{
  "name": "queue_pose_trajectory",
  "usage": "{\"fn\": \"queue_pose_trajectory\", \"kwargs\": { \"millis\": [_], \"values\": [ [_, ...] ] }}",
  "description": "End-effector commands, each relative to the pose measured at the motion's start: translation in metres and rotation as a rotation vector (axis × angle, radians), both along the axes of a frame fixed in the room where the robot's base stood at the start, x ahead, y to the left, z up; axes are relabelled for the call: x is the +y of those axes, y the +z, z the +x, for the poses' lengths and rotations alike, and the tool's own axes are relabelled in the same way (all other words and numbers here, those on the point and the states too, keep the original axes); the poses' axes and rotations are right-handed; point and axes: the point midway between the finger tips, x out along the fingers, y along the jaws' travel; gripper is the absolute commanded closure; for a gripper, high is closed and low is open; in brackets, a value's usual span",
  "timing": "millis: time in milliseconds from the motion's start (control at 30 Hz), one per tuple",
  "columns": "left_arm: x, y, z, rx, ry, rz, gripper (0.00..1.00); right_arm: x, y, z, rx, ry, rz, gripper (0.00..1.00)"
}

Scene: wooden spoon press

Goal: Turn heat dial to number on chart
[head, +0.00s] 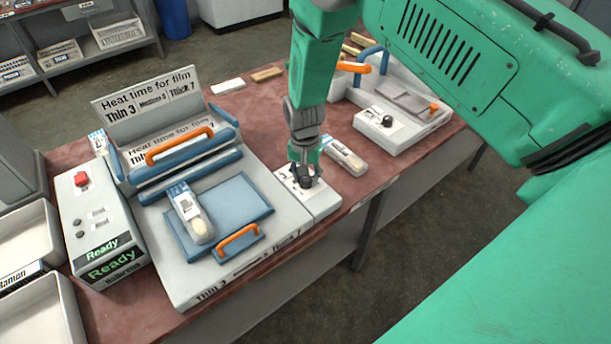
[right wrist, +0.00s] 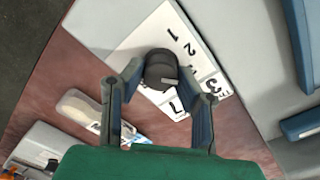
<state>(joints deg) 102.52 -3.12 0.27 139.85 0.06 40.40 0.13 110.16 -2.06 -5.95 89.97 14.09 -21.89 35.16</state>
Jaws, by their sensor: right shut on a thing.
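The heat dial (right wrist: 160,68) is a dark round knob on a white numbered plate (right wrist: 192,45) at the right front of the sealing press (head: 160,270). In the right wrist view 1, 2, 3 and 7 can be read around it; its pointer is not clear. My right gripper (head: 304,172) reaches down from above, its fingers (right wrist: 161,75) shut on the dial from both sides. The chart (head: 150,96) behind the press reads "Heat time for film", Thin 3, Thick 7; the Medium number is small. A packaged wooden spoon (head: 196,216) lies on the blue plate (head: 245,198). My left gripper is out of view.
A control box (head: 98,230) with a red button and "Ready" displays stands left of the press. Another spoon package (head: 344,157) lies right of the dial, near my gripper. A second machine (head: 405,115) is farther right. White trays (head: 42,310) are at far left.

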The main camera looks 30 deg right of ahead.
Motion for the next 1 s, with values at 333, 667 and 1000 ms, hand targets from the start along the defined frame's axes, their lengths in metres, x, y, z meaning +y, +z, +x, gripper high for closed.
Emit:
{"fn": "queue_pose_trajectory", "kwargs": {
  "millis": [333, 667, 1000],
  "values": [
    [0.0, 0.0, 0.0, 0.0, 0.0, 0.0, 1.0, 0.003, -0.003, -0.004, 0.01, -0.002, 0.004, 1.0],
    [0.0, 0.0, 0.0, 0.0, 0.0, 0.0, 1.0, 0.001, -0.001, -0.002, 0.004, -0.002, 0.002, 0.52],
    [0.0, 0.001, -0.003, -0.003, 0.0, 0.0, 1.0, 0.001, 0.032, 0.001, -0.002, -0.001, 0.001, 0.52]
  ]
}}
